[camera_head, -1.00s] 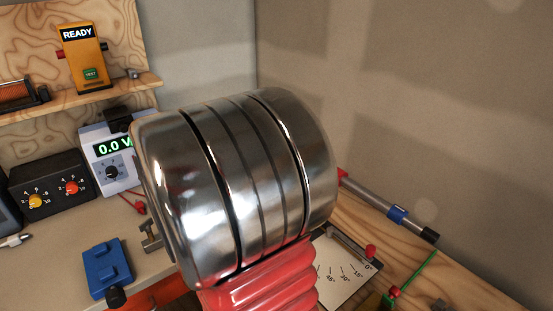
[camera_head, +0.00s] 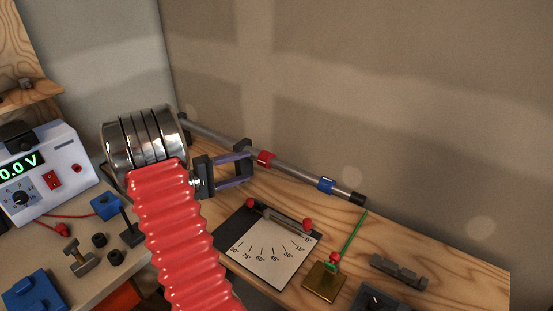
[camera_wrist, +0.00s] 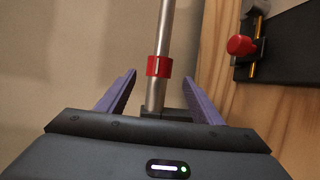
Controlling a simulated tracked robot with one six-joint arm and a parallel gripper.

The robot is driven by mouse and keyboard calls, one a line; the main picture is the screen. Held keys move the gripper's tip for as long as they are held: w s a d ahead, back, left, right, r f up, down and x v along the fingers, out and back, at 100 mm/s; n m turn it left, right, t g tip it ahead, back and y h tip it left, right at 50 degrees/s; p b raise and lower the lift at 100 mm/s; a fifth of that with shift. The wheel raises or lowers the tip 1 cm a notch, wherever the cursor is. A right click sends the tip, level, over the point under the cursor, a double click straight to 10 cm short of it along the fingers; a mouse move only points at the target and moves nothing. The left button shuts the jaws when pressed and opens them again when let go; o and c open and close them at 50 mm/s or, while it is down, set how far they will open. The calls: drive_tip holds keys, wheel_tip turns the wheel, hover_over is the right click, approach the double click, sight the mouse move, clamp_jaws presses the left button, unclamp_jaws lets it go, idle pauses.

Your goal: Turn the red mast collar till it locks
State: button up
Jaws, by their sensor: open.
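The red mast collar (camera_head: 265,159) sits around a grey metal mast (camera_head: 293,171) that lies slanted above the wooden bench along the wall. A blue collar (camera_head: 326,185) is farther along it, near the black end. My gripper (camera_head: 250,166) is open just left of the red collar, its purple fingers pointing towards it. In the wrist view the red collar (camera_wrist: 159,66) shows a small pale mark and lies ahead, between the lines of the two open fingers (camera_wrist: 157,88). The mast runs between the fingers. I cannot tell whether the fingertips reach the collar.
A protractor board (camera_head: 268,250) with red knobs lies below the mast. A brass block (camera_head: 324,282) with a green rod stands right of it. A grey bracket (camera_head: 398,271) lies farther right. A meter (camera_head: 40,172) and blue parts are at left.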

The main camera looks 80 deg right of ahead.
sight(267, 160)
drive_tip(key=shift+s+d, duration=0.1)
drive_tip(key=shift+d, duration=0.05)
drive_tip(key=x, duration=1.3)
drive_tip(key=shift+s+d, duration=0.2)
drive_tip(key=c, duration=1)
drive_tip(key=shift+f, duration=0.1)
drive_tip(key=shift+a+r+m+g+h, duration=0.1)
drive_tip(key=shift+r+m+g+h, duration=0.15)
drive_tip(key=shift+g+h, duration=0.2)
drive_tip(key=shift+r+m+g+h, duration=0.15)
drive_tip(key=shift+m+g+h, duration=0.2)
drive_tip(key=shift+g+h, duration=0.1)
